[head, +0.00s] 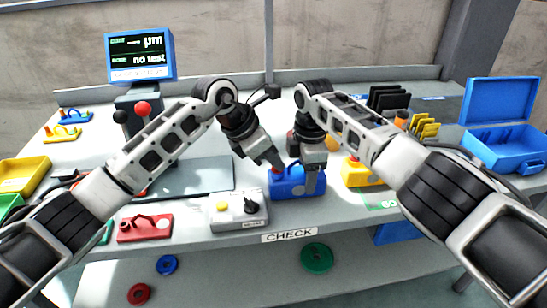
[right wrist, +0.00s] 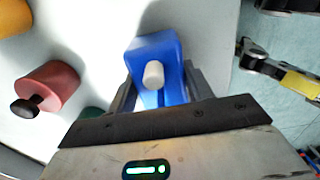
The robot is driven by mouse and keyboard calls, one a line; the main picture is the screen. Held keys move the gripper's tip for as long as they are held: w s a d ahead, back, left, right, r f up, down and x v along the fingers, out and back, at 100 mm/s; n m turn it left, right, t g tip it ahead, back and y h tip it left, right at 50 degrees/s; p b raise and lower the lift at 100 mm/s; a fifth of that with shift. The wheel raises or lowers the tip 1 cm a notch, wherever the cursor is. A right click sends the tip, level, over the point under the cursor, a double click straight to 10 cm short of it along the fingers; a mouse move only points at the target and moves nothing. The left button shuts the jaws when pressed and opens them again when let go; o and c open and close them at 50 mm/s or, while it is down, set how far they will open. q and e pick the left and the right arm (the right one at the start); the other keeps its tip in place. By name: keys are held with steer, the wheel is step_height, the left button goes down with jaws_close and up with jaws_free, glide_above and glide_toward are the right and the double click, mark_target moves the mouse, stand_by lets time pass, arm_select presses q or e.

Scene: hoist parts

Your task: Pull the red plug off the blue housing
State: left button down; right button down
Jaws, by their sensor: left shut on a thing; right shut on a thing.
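The blue housing (head: 288,188) sits at the front of the bench, behind the CHECK label. The red plug (head: 277,170) shows as a small red patch at its upper left. My left gripper (head: 274,163) reaches down from the upper left and is shut on the plug, which its fingers mostly hide. My right gripper (head: 312,186) points down and is shut on the right part of the housing. In the right wrist view the blue body (right wrist: 153,48) lies between the right fingers, with a pale round peg on it.
A grey box (head: 238,212) with a yellow button and black knob stands left of the housing. A yellow block (head: 360,172) stands close on the right. A red part (head: 145,228) lies at the front left. An open blue case (head: 503,140) is far right.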

arm_select(q)
steer(key=shift+r, duration=2.8)
arm_select(e)
steer(key=c, duration=0.5)
jaws_free()
step_height(320, 180, up, 12)
steer(key=shift+r, duration=0.1)
